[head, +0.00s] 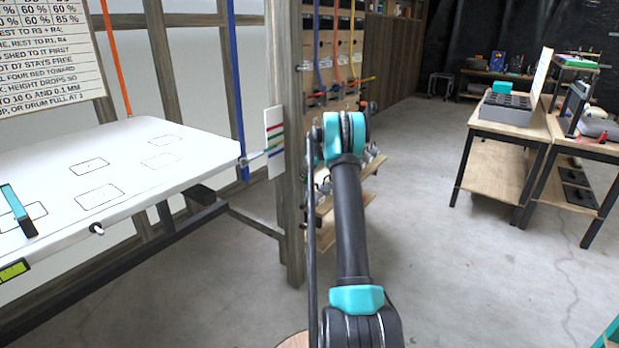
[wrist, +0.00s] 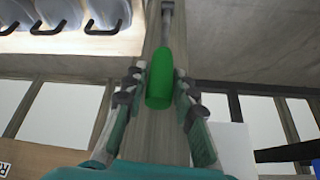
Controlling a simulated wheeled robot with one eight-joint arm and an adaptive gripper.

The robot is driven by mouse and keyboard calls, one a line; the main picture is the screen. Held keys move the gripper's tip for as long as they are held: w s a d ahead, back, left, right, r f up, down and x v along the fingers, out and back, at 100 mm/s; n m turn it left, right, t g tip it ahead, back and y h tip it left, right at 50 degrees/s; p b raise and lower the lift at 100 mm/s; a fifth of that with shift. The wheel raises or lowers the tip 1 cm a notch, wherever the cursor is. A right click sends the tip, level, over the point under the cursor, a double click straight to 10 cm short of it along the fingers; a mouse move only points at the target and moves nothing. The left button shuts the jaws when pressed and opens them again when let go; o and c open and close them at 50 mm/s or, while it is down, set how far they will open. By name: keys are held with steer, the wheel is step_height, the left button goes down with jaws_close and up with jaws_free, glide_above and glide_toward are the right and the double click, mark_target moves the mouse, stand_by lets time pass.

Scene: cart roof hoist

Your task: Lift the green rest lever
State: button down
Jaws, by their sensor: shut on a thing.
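The green rest lever (wrist: 160,62) shows in the wrist view as a rounded green handle on a thin grey metal rod (wrist: 167,15). It lies along a wooden post (wrist: 152,40). My gripper (wrist: 158,84) has one finger on each side of the green handle and is shut on it near its rounded end. In the head view, the lever and my fingers are hidden behind my arm.
In the head view, a wooden post (head: 292,150) stands left of my arm with a colour-striped card (head: 274,142). A white sloping board (head: 130,165) fills the left. Workbenches (head: 510,122) stand at the right. The floor (head: 440,200) between is clear.

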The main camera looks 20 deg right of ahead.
steer(key=shift+w, duration=0.1)
steer(key=c, duration=1.2)
jaws_free()
steer(key=v, duration=1.2)
steer(key=shift+c, duration=0.4)
